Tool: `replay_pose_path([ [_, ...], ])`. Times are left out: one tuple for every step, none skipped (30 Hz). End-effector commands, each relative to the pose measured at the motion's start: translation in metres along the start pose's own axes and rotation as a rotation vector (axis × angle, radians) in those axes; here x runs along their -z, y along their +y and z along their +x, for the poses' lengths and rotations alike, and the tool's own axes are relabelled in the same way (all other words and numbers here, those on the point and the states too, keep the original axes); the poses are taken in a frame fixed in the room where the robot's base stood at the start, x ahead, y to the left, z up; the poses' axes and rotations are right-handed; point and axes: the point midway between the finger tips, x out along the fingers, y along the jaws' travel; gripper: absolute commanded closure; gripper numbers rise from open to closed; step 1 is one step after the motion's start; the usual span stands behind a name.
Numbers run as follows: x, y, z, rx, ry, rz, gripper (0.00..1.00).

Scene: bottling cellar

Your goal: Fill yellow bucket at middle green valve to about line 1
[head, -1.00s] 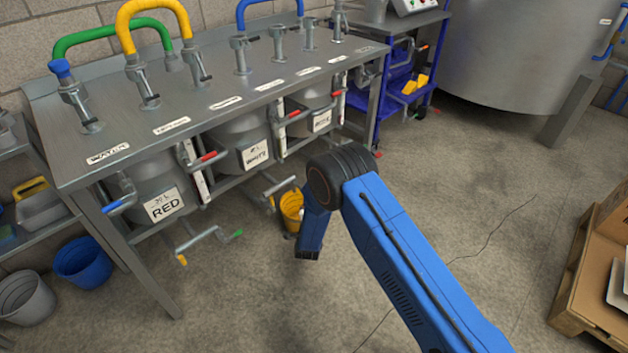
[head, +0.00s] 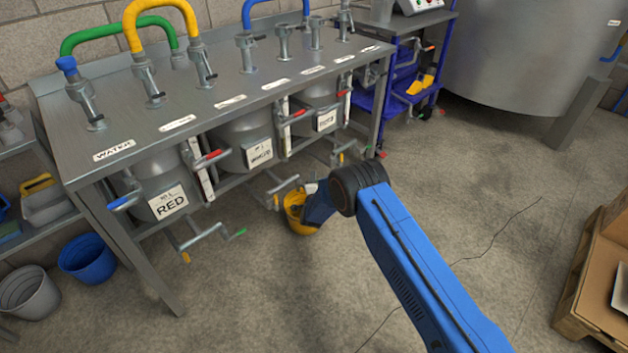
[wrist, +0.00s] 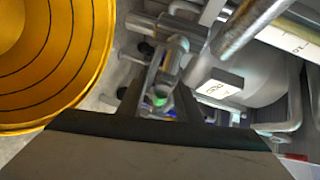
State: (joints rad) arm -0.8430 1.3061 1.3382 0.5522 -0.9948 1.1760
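The yellow bucket (head: 299,222) is low beside the middle pipe branch (head: 283,188) under the steel bench, partly hidden by my wrist. In the wrist view the bucket (wrist: 60,60) fills the left side, with dark ring lines on its inner wall; no liquid shows in the visible part. My gripper (wrist: 165,88) shows two dark fingers apart, with a gap between them and the bucket to their left. A green tip (wrist: 160,98) on a pipe fitting shows through that gap. In the head view a green handle (head: 239,233) sits on the left branch; my arm may hide the middle one's.
The steel bench (head: 215,100) carries taps and hoses, with tanks labelled RED and others below. A blue bucket (head: 88,260) and a grey bucket (head: 28,293) stand at left. A pallet with a carton (head: 600,265) is at right. The floor between is clear.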

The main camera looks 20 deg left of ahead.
Motion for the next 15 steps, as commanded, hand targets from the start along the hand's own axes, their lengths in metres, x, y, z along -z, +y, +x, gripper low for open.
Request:
replay_pose_path([
  [0.0001,0.0003,0.0047,0.001,0.0,0.001,0.68],
  [0.0001,0.0003,0.0068,0.001,0.0,0.001,0.68],
  [0.0,0.0006,0.0088,0.001,0.0,0.0,0.68],
  [0.0,0.0007,0.0101,0.0,0.0,0.0,0.68],
  [-0.0001,0.0006,0.0111,0.0,0.0,0.0,0.68],
  [-0.0002,0.0004,0.0121,0.0,0.0,0.0,0.68],
  [-0.0002,0.0003,0.0126,0.0,0.0,0.0,0.68],
  [-0.0003,0.0002,0.013,0.0,0.0,0.0,0.68],
  [-0.0003,0.0001,0.0131,0.0,-0.001,0.0,0.68],
  [-0.0003,0.0001,0.0131,0.0,-0.001,0.0,0.68],
  [-0.0003,0.0001,0.0131,0.0,-0.001,0.0,0.68],
  [-0.0003,0.0001,0.013,0.0,-0.001,0.0,0.68],
  [-0.0003,0.0001,0.013,0.0,-0.001,0.0,0.68],
  [-0.0003,0.0001,0.013,0.0,-0.001,0.0,0.68],
  [-0.0002,0.0001,0.0129,0.0,0.0,0.0,0.75],
])
